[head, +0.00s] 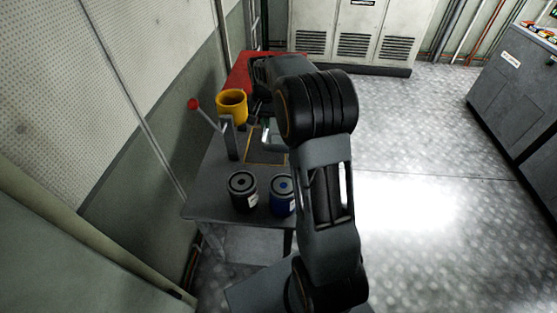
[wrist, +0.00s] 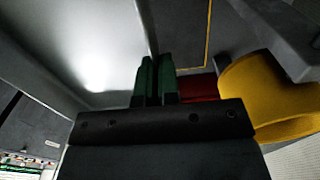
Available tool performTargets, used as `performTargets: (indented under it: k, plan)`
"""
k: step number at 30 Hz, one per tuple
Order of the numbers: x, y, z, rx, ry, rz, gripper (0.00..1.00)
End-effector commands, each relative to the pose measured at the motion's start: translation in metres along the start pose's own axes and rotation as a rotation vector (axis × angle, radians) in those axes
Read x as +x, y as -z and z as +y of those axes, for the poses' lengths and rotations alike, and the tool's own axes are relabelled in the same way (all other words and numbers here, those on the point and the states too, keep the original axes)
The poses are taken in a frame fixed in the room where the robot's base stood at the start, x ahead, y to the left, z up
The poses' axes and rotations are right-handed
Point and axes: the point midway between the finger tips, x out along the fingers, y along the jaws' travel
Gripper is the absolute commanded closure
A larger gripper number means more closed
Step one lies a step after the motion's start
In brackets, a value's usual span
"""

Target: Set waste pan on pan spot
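The waste pan appears to be the light grey metal pan (wrist: 85,55) filling the upper left of the wrist view. A pale rim (head: 269,136), probably its edge, shows beside my arm in the head view. My gripper (wrist: 154,72) has its green fingers close together on the pan's wall. The pan spot appears to be the yellow-outlined patch (head: 262,156) on the grey table, partly covered. In the wrist view its yellow line (wrist: 207,40) lies right of the pan wall. Whether the pan touches the table is unclear.
A yellow cup-like container (head: 231,107) and a red-knobbed lever (head: 194,104) stand at the table's left. A red tray or mat (head: 240,75) is behind. Two dark canisters (head: 242,192) (head: 283,196) stand at the table's front. The floor at right is open.

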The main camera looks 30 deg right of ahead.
Motion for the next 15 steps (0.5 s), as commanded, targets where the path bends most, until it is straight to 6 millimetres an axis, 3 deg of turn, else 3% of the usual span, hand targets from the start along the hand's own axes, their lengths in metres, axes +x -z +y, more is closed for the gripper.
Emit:
performTargets:
  k: [4, 11, 15]
  plan:
    - [0.021, 0.008, 0.015, 0.007, 0.000, 0.001, 1.00]
    - [0.047, 0.010, 0.020, 0.003, -0.001, 0.000, 1.00]
    - [0.072, 0.009, 0.020, 0.001, -0.001, -0.001, 1.00]
